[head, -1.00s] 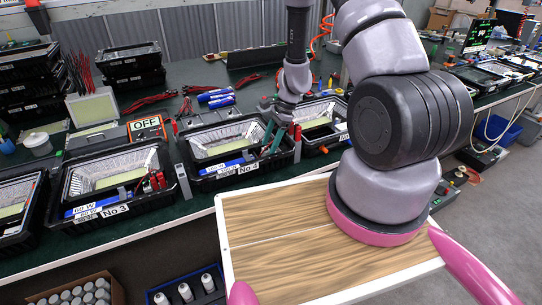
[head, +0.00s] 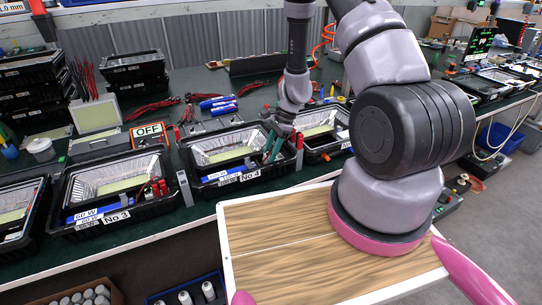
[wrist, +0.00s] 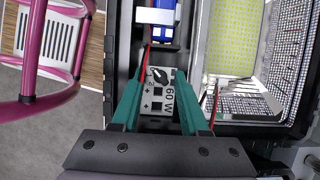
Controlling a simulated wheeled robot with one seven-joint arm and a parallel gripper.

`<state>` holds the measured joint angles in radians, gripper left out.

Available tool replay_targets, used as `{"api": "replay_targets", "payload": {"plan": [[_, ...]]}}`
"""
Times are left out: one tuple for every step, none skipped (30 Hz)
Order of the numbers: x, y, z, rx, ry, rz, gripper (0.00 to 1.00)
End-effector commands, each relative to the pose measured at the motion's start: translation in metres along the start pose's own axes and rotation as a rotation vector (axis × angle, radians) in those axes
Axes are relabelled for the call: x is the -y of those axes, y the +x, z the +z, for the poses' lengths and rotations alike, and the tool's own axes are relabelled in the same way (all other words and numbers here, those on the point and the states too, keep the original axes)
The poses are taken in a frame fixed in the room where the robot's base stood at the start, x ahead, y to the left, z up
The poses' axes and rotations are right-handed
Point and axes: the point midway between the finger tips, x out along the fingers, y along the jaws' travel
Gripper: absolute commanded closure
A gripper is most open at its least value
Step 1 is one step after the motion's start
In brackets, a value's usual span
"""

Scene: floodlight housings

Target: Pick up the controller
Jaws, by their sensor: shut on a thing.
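The controller (wrist: 158,98) is a small pale grey box marked 60 W, with plus and minus symbols, in the wrist view. It sits between the teal fingers of my gripper (wrist: 158,84), which are shut on it. Thin red wires run beside it. In the head view my gripper (head: 274,148) is low at the right end of the black housing No 4 (head: 250,175), and the controller cannot be made out there. I cannot tell whether the controller still touches the housing floor.
A blue part with a white label (wrist: 160,30) lies just past the controller in the housing. The yellow LED panel (wrist: 235,38) and its reflector are to the right. Housing No 3 (head: 116,215) stands left on the green bench, with another housing (head: 325,142) close to the right.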

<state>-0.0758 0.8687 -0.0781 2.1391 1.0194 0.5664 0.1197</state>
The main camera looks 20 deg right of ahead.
Motion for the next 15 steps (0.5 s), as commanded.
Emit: {"api": "replay_targets", "payload": {"plan": [[0.001, -0.007, 0.003, 0.0, -0.002, -0.004, 1.0], [0.001, -0.01, 0.004, 0.0, -0.002, -0.003, 1.0], [0.001, -0.015, 0.006, 0.0, -0.002, -0.004, 1.0], [0.001, -0.019, 0.008, -0.001, -0.003, -0.004, 1.0], [0.001, -0.023, 0.01, 0.0, -0.002, -0.003, 1.0], [0.001, -0.029, 0.013, 0.0, -0.003, -0.004, 1.0], [0.001, -0.033, 0.014, 0.0, -0.003, -0.003, 1.0], [0.001, -0.037, 0.016, -0.001, -0.002, -0.003, 1.0], [0.001, -0.043, 0.018, -0.001, -0.004, -0.004, 1.0], [0.001, -0.047, 0.02, 0.0, -0.002, -0.004, 1.0], [0.001, -0.051, 0.022, 0.0, -0.002, -0.004, 1.0], [0.001, -0.057, 0.024, -0.001, -0.003, -0.004, 1.0], [0.001, -0.06, 0.025, -0.001, -0.002, -0.003, 1.0], [0.001, -0.064, 0.027, 0.0, -0.002, -0.002, 1.0], [0.001, -0.069, 0.029, 0.0, -0.002, -0.003, 1.0]]}}
